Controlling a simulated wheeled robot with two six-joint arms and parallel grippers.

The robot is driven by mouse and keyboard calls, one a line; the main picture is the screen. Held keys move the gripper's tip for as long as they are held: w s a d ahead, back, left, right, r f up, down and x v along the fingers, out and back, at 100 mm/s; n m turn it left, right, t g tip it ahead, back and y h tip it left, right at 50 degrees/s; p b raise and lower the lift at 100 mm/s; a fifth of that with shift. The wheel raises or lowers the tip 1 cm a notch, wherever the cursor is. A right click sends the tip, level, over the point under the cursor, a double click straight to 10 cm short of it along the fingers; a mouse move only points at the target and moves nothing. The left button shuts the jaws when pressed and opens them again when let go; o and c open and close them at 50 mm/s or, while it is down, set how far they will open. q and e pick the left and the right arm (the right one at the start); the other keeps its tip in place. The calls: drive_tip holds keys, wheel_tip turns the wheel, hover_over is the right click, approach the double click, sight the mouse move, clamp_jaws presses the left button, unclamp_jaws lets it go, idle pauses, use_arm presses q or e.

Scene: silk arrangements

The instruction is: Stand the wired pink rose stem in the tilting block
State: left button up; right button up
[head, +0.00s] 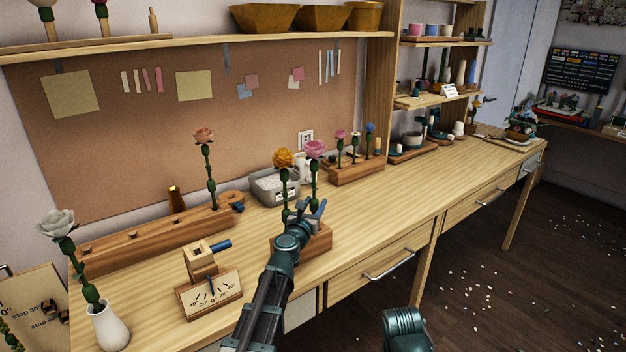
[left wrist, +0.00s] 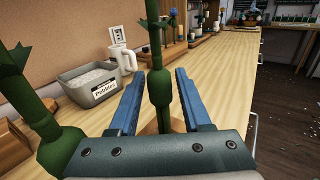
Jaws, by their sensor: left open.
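The pink rose (head: 315,149) stands upright on a green stem in a wooden block (head: 318,242) near the bench's front edge. My left gripper (head: 306,209) is open at that stem. In the left wrist view, a green stem (left wrist: 158,95), which looks like the pink rose's, stands between the spread blue fingers (left wrist: 158,100), with gaps on both sides. The tilting block (head: 200,264) is wooden, with a blue handle, behind an angle scale card (head: 210,294) to the left.
A yellow rose (head: 283,158) stands close to the left of the pink one. A grey pebble bin (head: 274,187) is behind. A long wooden rack (head: 150,240) and a white vase (head: 108,328) with a white rose are at left.

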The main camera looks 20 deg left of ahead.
sight(314, 174)
use_arm(q)
clamp_jaws()
drive_tip(key=shift+r+p, duration=1.1)
idle(0.7)
drive_tip(key=shift+r+p, duration=3.15)
drive_tip(key=shift+p, duration=0.05)
drive_tip(key=shift+r+p, duration=1.05)
drive_tip(key=shift+r, duration=0.05)
drive_tip(key=shift+f, duration=0.1)
drive_tip(key=shift+s, duration=0.1)
